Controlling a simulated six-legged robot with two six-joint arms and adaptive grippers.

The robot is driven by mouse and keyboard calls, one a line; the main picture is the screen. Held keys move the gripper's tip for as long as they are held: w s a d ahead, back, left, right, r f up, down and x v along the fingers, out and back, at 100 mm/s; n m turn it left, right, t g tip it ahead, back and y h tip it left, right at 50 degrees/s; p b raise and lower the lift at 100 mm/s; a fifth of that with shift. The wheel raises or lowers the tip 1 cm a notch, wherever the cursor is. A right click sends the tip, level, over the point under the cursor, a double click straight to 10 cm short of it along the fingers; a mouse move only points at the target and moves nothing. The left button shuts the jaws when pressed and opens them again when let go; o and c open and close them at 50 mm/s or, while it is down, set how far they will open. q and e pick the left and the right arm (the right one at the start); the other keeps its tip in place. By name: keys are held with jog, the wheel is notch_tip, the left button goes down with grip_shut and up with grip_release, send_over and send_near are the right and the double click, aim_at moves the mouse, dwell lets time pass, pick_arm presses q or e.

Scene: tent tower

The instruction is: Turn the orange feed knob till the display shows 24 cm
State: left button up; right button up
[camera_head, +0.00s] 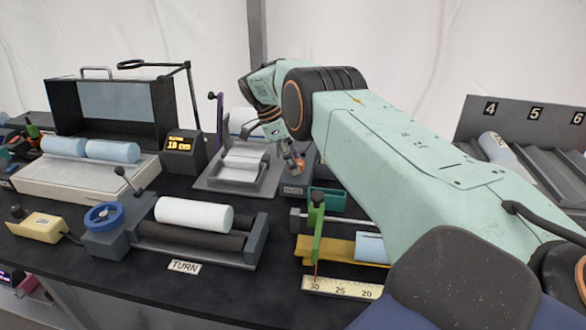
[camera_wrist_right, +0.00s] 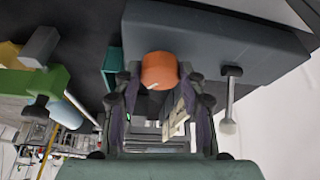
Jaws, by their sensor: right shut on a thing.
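The orange feed knob (camera_wrist_right: 158,70) sits between the fingers of my right gripper (camera_wrist_right: 160,84) in the right wrist view, on the front of a dark grey housing (camera_wrist_right: 220,40). The gripper is shut on the knob, one finger on each side. In the head view, my right gripper (camera_head: 292,160) reaches down to this spot, and only a little orange shows there. The small display (camera_head: 180,145) has orange digits that seem to read 10 cm, though the second digit is blurred. My left gripper is not in view.
A roller unit with a white roll (camera_head: 193,214) and a blue handwheel (camera_head: 104,216) stands at the front left. A ruler (camera_head: 340,289) with a green-handled slide (camera_head: 317,230) lies at the front. A numbered rack (camera_head: 530,125) is at the right.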

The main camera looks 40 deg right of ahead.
jog(key=shift+d+b, duration=0.15)
jog(key=shift+b, duration=0.15)
dwell(0.4)
jog(key=o, duration=1.1)
jog(key=shift+s, duration=0.15)
jog(key=shift+o, duration=0.3)
notch_tip(320, 180, up, 10)
jog(key=shift+r, duration=0.1)
